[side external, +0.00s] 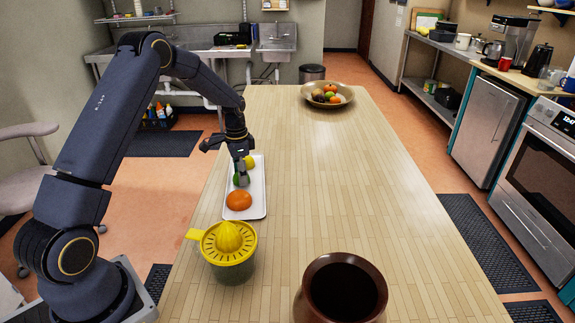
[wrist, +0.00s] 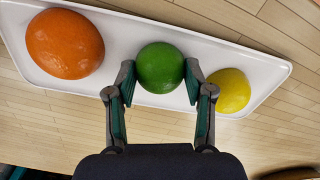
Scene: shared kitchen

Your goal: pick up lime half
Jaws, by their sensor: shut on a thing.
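A white tray (side external: 258,208) lies on the wooden table and holds three fruit halves in a row. The green lime half (wrist: 160,66) is in the middle, rounded side up. My gripper (wrist: 159,84) points down over the tray and is shut on the lime half, one finger on each side. In the side external view the fingers of my gripper (side external: 242,180) hide much of the lime half (side external: 236,180). It looks to be at tray level; I cannot tell if it is lifted.
An orange half (wrist: 64,43) and a yellow lemon half (wrist: 231,91) sit on either side of the lime half. A yellow juicer (side external: 229,240) and a brown pot (side external: 342,290) stand nearer the camera. A fruit bowl (side external: 309,102) is at the far end. The table's right side is clear.

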